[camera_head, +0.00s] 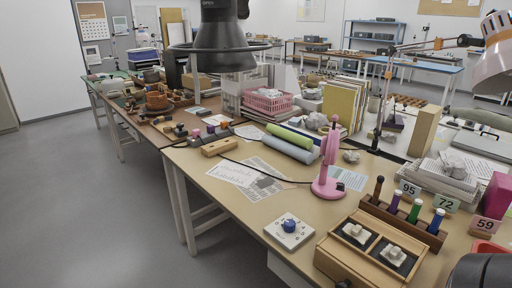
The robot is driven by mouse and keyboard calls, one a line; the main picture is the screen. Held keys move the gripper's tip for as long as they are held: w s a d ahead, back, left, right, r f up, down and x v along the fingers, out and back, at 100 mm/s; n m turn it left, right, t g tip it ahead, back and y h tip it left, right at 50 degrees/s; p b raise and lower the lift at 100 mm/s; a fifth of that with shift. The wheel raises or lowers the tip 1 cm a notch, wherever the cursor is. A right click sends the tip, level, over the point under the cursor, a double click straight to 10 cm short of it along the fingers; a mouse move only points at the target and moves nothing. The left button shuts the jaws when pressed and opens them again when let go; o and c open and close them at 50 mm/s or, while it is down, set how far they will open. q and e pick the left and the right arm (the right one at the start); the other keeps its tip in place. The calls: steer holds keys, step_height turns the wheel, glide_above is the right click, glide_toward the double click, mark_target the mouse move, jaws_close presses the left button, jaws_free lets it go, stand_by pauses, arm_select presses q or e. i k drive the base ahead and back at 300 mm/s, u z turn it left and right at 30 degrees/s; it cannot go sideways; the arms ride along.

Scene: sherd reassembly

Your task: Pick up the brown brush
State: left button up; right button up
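A brush with a dark brown handle (377,189) stands upright at the left end of a wooden rack (403,221) at the right front of the near table. Handles in purple (395,201), green (415,210) and blue (436,221) stand beside it in the same rack. The lower end of the brown brush is hidden in the rack. A dark rounded shape at the bottom right corner may be part of my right arm.
A wooden case (341,264) with light pieces lies in front of the rack. Number cards, including 95 (409,189), stand behind it. A pink stand (328,170) rises to the left. A white tile (289,231) with a blue piece lies near the front edge.

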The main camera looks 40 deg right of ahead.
mark_target(380, 179)
steer(key=i, duration=2.15)
steer(key=z, duration=4.4)
